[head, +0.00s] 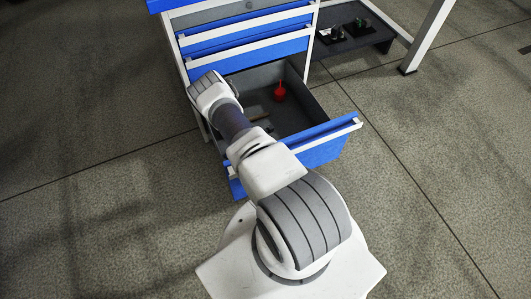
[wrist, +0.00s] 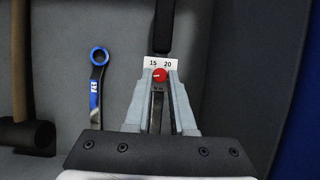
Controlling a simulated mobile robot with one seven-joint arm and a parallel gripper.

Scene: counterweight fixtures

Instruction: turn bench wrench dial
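In the wrist view a torque wrench with a black handle (wrist: 163,28) lies in a grey drawer, its metal shaft running down between my fingers. A round red dial (wrist: 160,75) with a pale mark sits on it, below a white label (wrist: 161,64) reading 15 and 20. My gripper (wrist: 161,77) has its two grey fingers either side of the dial, tips level with it. The fingers are apart, but I cannot tell whether they touch the dial. In the head view my arm hides the gripper and the dial.
The open drawer (head: 326,127) belongs to a blue tool cabinet (head: 243,40) and holds a red object (head: 279,92). A blue ring spanner (wrist: 97,82) and a hammer (wrist: 29,137) lie left of my gripper. Grey drawer walls rise close on the right.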

